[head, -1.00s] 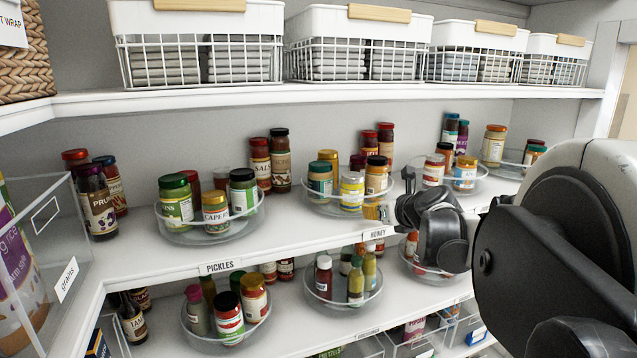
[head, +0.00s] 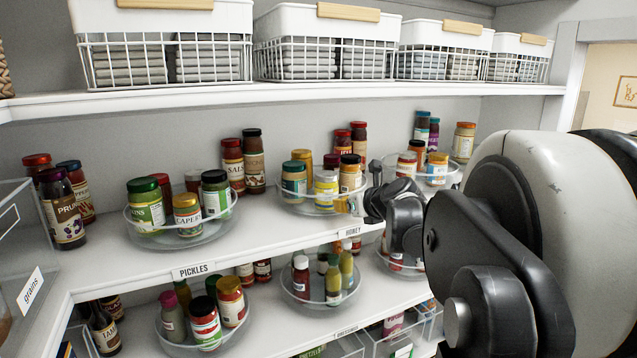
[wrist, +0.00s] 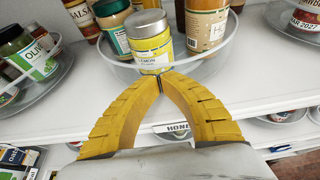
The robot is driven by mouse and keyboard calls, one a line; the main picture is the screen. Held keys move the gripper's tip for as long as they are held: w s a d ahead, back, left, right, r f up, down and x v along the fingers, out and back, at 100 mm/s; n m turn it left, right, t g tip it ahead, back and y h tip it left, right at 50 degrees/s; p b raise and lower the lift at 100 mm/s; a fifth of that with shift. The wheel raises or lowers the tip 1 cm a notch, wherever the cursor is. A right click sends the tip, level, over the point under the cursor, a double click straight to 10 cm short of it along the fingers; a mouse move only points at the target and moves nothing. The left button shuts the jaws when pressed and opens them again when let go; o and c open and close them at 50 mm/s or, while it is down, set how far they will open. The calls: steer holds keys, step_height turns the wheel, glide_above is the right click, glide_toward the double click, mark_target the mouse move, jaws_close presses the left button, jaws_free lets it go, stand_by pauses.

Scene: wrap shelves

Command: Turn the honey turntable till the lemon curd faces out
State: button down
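The honey turntable (head: 290,207) is a clear, rimmed round tray on the middle shelf, above the HONEY label (head: 352,233). The lemon curd (wrist: 152,44), a jar with a yellow label and silver lid, stands at its front, near the rim; it also shows in the head view (head: 326,189). A honey jar (wrist: 206,26) stands to its right and a teal-labelled jar (wrist: 114,35) to its left. My gripper (wrist: 162,76) has its yellow fingers together at the tips, overlapping the turntable's front wall just below the lemon curd. Whether they touch the wall is unclear.
The pickles turntable (head: 170,241) is to the left, and another turntable (head: 438,181) with jars is to the right. Wire baskets (head: 325,60) stand on the shelf above. More jar turntables (head: 320,301) are below. The shelf strip in front of the honey turntable is clear.

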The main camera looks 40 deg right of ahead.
steer(key=shift+w+d, duration=0.15)
steer(key=shift+w, duration=0.25)
steer(key=shift+s+d, duration=0.1)
steer(key=shift+s+d, duration=0.3)
steer(key=shift+d, duration=0.6)
steer(key=shift+d+b, duration=0.35)
steer(key=shift+d, duration=0.7)
steer(key=shift+s+a, duration=0.1)
steer(key=shift+s, duration=0.1)
